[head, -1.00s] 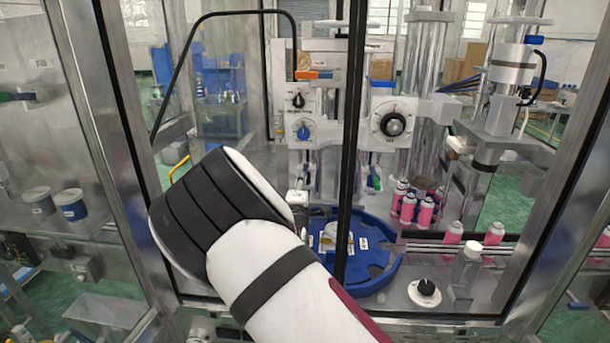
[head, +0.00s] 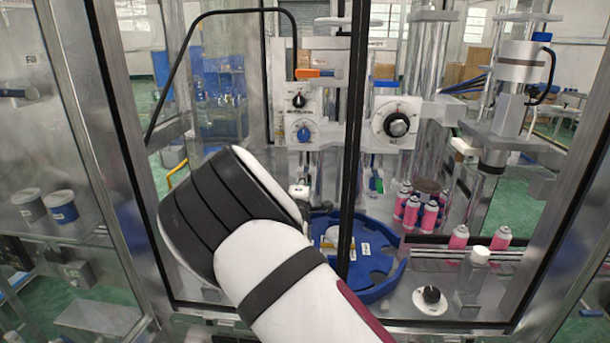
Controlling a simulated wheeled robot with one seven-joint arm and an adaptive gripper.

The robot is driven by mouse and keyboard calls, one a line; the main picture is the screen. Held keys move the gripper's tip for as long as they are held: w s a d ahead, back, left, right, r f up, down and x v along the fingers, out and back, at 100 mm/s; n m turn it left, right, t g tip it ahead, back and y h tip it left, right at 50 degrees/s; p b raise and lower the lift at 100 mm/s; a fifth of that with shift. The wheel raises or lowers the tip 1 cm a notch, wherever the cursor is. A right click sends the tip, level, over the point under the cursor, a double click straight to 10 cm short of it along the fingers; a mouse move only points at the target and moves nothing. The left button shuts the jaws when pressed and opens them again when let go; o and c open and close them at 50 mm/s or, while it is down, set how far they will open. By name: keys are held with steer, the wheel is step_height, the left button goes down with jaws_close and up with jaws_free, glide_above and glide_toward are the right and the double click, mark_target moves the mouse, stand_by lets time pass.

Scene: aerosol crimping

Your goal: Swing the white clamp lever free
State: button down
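I cannot surely pick out the white clamp lever. A small white part (head: 299,191) shows just past the upper edge of my arm, left of the blue starwheel plate (head: 381,291); most of what lies around it is hidden. A white cap (head: 480,255) also sits on a grey block at the right of the conveyor. My white and black arm reaches in from the bottom centre toward the left. My gripper is out of sight, so its state and any contact do not show.
Pink cans (head: 411,211) stand in a group behind the starwheel, with more on the conveyor (head: 459,237). A dark door frame post (head: 352,150) crosses the view.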

steer(key=shift+a, duration=0.15)
stand_by(0.3)
steer(key=shift+w+a+b, duration=0.25)
steer(key=shift+a+b, duration=0.1)
steer(key=shift+a, duration=0.9)
steer(key=shift+a, duration=0.1)
steer(key=shift+w+a+b, duration=0.25)
steer(key=shift+a+b, duration=0.1)
steer(key=shift+a, duration=0.25)
steer(key=shift+w+a+b, duration=0.25)
steer(key=shift+a+b, duration=0.05)
steer(key=shift+a, duration=0.25)
steer(key=shift+w+a+b, duration=0.8)
steer(key=shift+w+a, duration=0.1)
steer(key=shift+a, duration=0.1)
